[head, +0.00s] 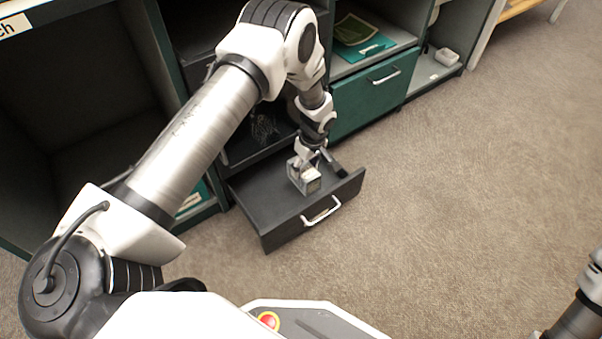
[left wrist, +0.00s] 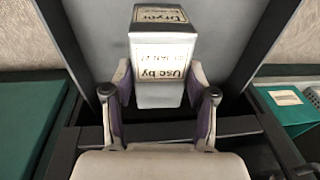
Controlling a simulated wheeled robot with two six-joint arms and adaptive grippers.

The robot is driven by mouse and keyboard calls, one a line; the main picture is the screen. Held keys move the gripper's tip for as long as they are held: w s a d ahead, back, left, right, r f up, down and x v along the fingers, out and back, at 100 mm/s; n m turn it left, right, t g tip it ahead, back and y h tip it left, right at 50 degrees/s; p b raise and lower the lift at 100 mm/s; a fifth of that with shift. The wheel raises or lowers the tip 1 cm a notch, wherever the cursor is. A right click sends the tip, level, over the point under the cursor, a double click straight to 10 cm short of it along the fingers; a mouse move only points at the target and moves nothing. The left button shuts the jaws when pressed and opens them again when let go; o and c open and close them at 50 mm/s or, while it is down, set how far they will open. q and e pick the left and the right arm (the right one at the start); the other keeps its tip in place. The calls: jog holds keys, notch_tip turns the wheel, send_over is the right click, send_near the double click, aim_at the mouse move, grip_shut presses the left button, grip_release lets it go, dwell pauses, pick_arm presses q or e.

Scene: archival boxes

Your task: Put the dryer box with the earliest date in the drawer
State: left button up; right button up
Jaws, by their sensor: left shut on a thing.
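My left gripper (head: 306,160) is shut on a small box (head: 305,182), inside the outline of the open dark drawer (head: 284,233). I cannot tell whether the box touches the drawer floor. In the left wrist view, the box (left wrist: 160,95) stands between the two fingers of the left gripper (left wrist: 160,82). It has black and yellowish labels reading "Dryer" and "Use by", with a date that looks like "JAN 27"; the day is unclear. The grey drawer floor (left wrist: 100,25) lies around it. My right gripper is out of view.
Dark shelf compartments stand behind the drawer, one with a green folder (head: 352,30). A shut green drawer (head: 375,92) with a handle is to the right. A small white item (head: 447,57) sits in the far-right compartment. The carpet (head: 450,190) is clear.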

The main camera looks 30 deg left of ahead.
pick_arm(q)
notch_tip(320, 180, down, 6)
jog(key=b, duration=0.2)
jog(key=shift+r+b, duration=0.15)
jog(key=shift+b, duration=0.25)
jog(key=shift+r, duration=0.2)
grip_shut()
jog(key=o, duration=1.5)
grip_release()
jog(key=shift+f, duration=0.15)
jog(key=shift+o, duration=0.2)
jog(key=r+p, duration=0.2)
jog(key=r, duration=0.1)
jog(key=d+r+p, duration=0.1)
jog(key=r+p, duration=0.1)
jog(key=r, duration=0.2)
jog(key=r+p, duration=0.3)
jog(key=r, duration=0.1)
jog(key=shift+w+d+r, duration=0.2)
jog(key=shift+w+r, duration=0.05)
jog(key=shift+w, duration=0.05)
jog(key=shift+d+r, duration=0.1)
jog(key=shift+r, duration=0.35)
